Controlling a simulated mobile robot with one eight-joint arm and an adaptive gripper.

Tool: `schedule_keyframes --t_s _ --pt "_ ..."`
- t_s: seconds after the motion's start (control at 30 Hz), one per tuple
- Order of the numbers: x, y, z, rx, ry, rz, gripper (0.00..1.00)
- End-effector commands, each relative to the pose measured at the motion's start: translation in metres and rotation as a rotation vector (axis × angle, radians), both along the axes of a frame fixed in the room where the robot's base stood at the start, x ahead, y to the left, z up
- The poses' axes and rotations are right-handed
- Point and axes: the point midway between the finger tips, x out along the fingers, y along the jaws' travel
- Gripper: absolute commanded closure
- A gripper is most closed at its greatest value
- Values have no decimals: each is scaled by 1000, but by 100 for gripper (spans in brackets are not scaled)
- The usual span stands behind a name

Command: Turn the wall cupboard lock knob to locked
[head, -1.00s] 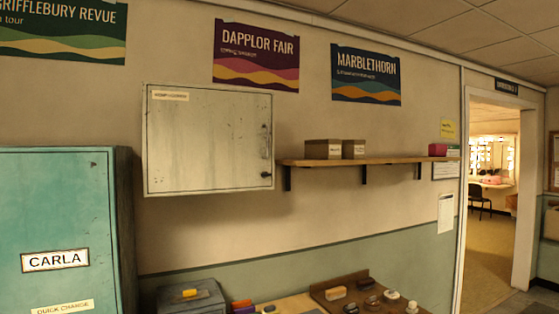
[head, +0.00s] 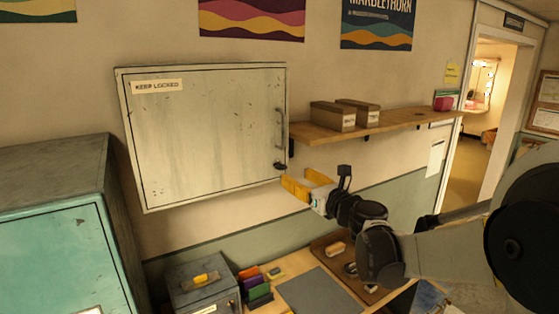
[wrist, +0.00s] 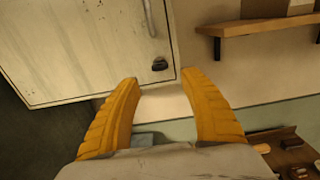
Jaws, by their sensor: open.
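The wall cupboard (head: 205,130) is a pale, scuffed metal box with a "KEEP LOCKED" label, and its door looks closed. Its dark lock knob (head: 280,166) sits at the lower right of the door, below a vertical handle (head: 279,128). In the wrist view the knob (wrist: 159,64) lies ahead, just beyond and between the fingertips. My gripper (head: 302,184) has yellow fingers, spread apart and empty, to the lower right of the knob. It also shows in the wrist view (wrist: 172,80). No contact with the knob shows. I cannot tell the knob's lock position.
A wooden shelf (head: 400,124) with two boxes (head: 333,116) is right of the cupboard. A teal locker (head: 62,255) stands at left. A grey box (head: 192,288) and several small items are on the counter below. Wall space under the cupboard is clear.

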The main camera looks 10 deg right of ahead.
Motion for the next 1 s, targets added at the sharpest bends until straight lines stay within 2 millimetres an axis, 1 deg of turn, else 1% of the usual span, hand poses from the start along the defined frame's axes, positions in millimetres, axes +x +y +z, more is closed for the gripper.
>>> schedule_keyframes --t_s 0.03,0.2,0.3,0.4,0.57,0.8,0.83,0.87,0.9,1.0 --pt "10 4 1 -1 0 2 49" --pt "43 15 2 -3 0 2 49" --pt "59 21 1 -4 0 3 49" --pt "72 24 1 -4 0 1 49" --pt "81 27 1 -5 -1 1 49" --pt "82 27 0 -5 -1 1 49" --pt "82 27 0 -5 -1 1 50" --pt "82 27 0 -5 -1 1 59" --pt "82 27 0 -5 -1 1 72" --pt "81 27 0 -5 -1 1 100"
